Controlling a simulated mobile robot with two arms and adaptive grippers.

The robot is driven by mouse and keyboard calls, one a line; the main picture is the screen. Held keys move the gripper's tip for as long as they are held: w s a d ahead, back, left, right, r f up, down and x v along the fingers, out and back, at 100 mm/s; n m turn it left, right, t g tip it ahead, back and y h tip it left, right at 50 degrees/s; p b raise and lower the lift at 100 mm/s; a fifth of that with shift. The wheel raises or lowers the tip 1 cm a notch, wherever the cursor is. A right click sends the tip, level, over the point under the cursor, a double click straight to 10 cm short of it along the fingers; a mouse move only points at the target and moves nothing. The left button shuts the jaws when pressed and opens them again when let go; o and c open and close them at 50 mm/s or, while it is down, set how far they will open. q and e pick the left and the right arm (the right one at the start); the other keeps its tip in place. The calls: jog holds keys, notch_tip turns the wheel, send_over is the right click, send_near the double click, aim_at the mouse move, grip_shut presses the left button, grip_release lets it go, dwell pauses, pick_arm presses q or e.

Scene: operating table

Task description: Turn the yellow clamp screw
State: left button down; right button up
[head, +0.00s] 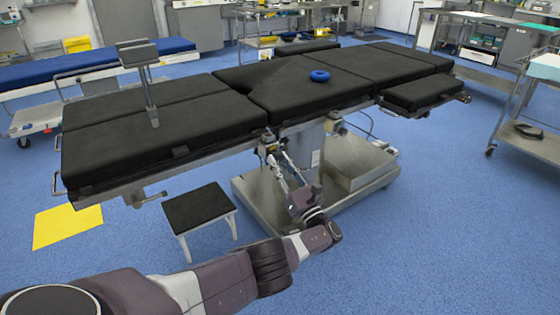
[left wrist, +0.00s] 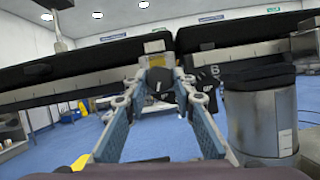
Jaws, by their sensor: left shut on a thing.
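The clamp is on the side rail of the black operating table (head: 130,130), near the table's middle. In the left wrist view a yellow patch (left wrist: 153,46) shows on the clamp, straight above the fingertips. A small spot of yellow (head: 271,148) shows there in the head view. My left gripper (head: 276,157) reaches up to the rail from below. In the left wrist view its blue-grey fingers (left wrist: 160,80) are closed around a dark knob-like part below the yellow patch. The fingers hide part of the screw, so its turn angle cannot be told. My right gripper is not in view.
The table's metal column (left wrist: 262,118) and wide base (head: 345,175) stand right of my left gripper. A black-topped step stool (head: 198,208) is to the left. The floor in front is mostly clear.

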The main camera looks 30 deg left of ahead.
pick_arm(q)
jog(key=shift+f, duration=0.15)
dwell(0.3)
jog(key=c, duration=1.6)
grip_release()
jog(key=v, duration=1.2)
